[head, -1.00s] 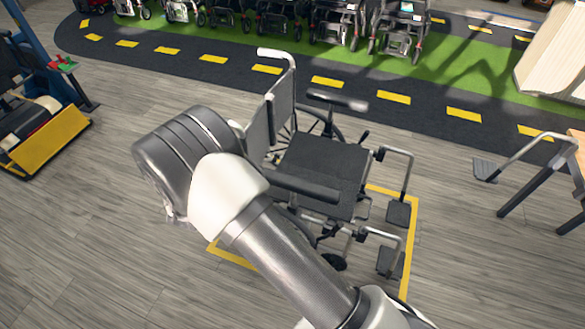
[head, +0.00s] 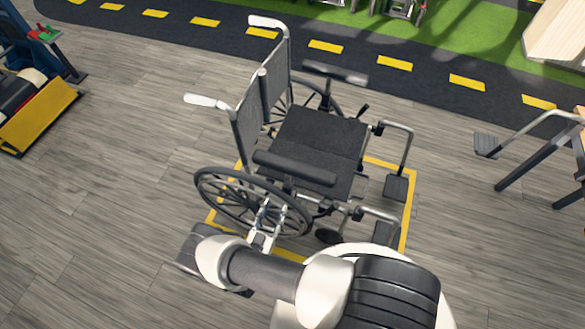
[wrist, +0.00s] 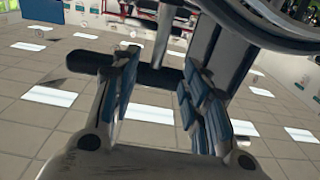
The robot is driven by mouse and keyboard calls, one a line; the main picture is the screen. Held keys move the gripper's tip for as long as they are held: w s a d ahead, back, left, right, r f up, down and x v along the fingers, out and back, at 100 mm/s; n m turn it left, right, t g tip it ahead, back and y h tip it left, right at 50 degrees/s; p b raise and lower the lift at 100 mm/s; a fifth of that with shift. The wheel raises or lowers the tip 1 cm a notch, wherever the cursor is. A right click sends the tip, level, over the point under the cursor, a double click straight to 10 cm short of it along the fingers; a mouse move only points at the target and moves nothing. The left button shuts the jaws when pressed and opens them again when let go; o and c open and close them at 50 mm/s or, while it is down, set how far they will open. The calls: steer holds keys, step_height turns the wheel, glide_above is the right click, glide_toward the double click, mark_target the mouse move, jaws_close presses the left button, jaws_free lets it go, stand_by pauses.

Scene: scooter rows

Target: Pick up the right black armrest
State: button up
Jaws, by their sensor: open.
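The wheelchair (head: 318,138) stands facing right in the head view. Its right black armrest (head: 295,168) is a padded bar along the near side, above the big near wheel (head: 235,205). The other armrest (head: 336,73) is on the far side. My gripper (head: 264,218) is low beside the near wheel, below the armrest in the picture. In the wrist view my gripper (wrist: 160,60) is open, with blue-padded fingers. A dark bar (wrist: 150,77), apparently the armrest, crosses the gap and passes behind the left finger. I cannot tell how far ahead it is.
The wheel rim (wrist: 275,28) and frame tubes are close to the fingers in the wrist view. A yellow floor outline (head: 408,215) surrounds the chair. A wooden table (head: 578,150) stands right and a yellow-fronted machine (head: 40,118) left. Grey floor between is free.

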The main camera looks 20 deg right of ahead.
steer(key=b, duration=0.1)
glide_toward(287, 178)
steer(key=x, duration=0.5)
steer(key=shift+d+f, duration=0.15)
steer(key=shift+f, duration=0.25)
steer(key=shift+r+b+x, duration=0.15)
steer(key=shift+b+x, duration=0.3)
steer(key=shift+x, duration=1.1)
steer(key=shift+r+b+x, duration=0.2)
steer(key=shift+b+x, duration=0.25)
steer(key=shift+x, duration=1.1)
jaws_close()
